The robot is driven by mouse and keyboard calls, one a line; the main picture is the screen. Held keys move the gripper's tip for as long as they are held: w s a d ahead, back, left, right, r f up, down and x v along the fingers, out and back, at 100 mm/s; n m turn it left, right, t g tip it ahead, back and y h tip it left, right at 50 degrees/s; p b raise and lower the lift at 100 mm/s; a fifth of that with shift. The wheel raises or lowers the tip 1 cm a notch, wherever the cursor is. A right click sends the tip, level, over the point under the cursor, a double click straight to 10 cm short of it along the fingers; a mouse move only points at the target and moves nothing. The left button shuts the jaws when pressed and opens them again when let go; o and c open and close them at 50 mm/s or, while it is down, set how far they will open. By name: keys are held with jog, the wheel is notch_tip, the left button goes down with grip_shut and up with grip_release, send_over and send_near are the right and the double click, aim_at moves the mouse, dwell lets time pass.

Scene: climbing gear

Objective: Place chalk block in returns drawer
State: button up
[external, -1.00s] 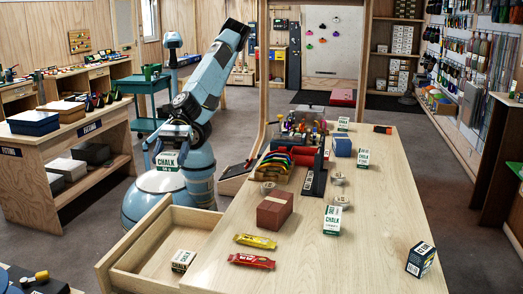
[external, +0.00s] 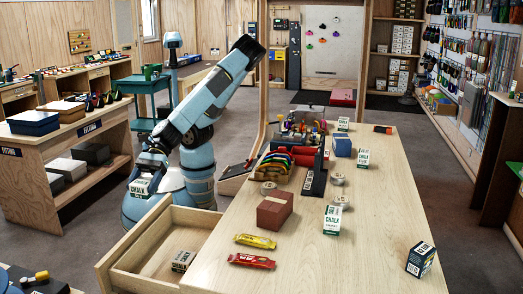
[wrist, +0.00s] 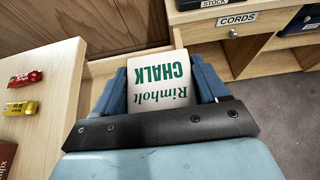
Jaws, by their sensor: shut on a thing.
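My gripper (external: 143,178) is shut on a white chalk block (external: 139,187) with green lettering. In the wrist view the chalk block (wrist: 158,88) sits between the two blue fingers, its lettering upside down. The open wooden drawer (external: 108,268) juts from the left side of the counter. A similar white-and-green block (external: 183,261) lies inside it. In the external view my gripper appears above and behind the drawer's outer front panel. The held block is not in the drawer. The gap between block and drawer is hard to judge.
The counter (external: 330,262) carries a brown box (external: 275,211), yellow (external: 255,241) and red (external: 251,261) packets, more chalk blocks (external: 333,219) and a dark box (external: 420,259). A side bench (external: 70,140) stands at the left. Much of the drawer floor is bare.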

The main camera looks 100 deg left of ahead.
notch_tip(320, 180, down, 7)
jog(key=shift+w+d+f, duration=0.9)
jog(key=shift+d+f, duration=0.75)
jog(key=shift+d, duration=0.5)
jog(key=shift+w+d+f, duration=0.9)
jog(key=shift+d+f, duration=0.8)
jog(key=shift+d, duration=0.4)
jog(key=shift+w+d+f, duration=0.9)
jog(key=shift+d+f, duration=0.75)
jog(key=shift+d, duration=0.5)
jog(key=shift+f, duration=1.55)
jog(key=shift+w+f, duration=0.1)
jog(key=shift+f, duration=0.25)
jog(key=shift+f, duration=0.25)
jog(key=o, duration=1)
jog(key=shift+o, duration=0.2)
